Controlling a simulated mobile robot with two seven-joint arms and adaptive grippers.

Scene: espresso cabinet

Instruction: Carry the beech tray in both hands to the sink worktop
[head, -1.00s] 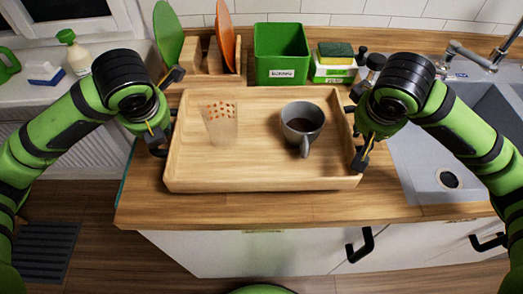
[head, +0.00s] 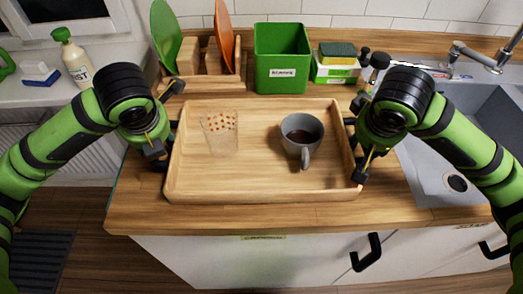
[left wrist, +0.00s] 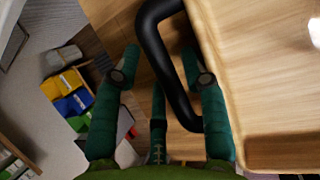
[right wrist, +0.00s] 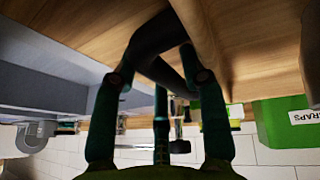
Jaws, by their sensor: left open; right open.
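The beech tray (head: 262,184) lies flat on the wooden worktop. In it stand a clear tumbler with orange dots (head: 220,133) on the left and a grey mug with dark liquid (head: 301,138) on the right. My left gripper (head: 166,120) is at the tray's left end, open. In the left wrist view a black handle (left wrist: 176,92) passes through the gap between its fingers. My right gripper (head: 360,138) is at the right end, also open. In the right wrist view the other black handle (right wrist: 156,40) lies between its fingers. Neither gripper is closed on its handle.
Behind the tray stand a wooden rack (head: 202,85) with green and orange boards, a green bin (head: 281,58) and a sponge on a box (head: 336,64). The grey sink (head: 480,115) with its tap is at the right. The worktop's front edge is just before the tray.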

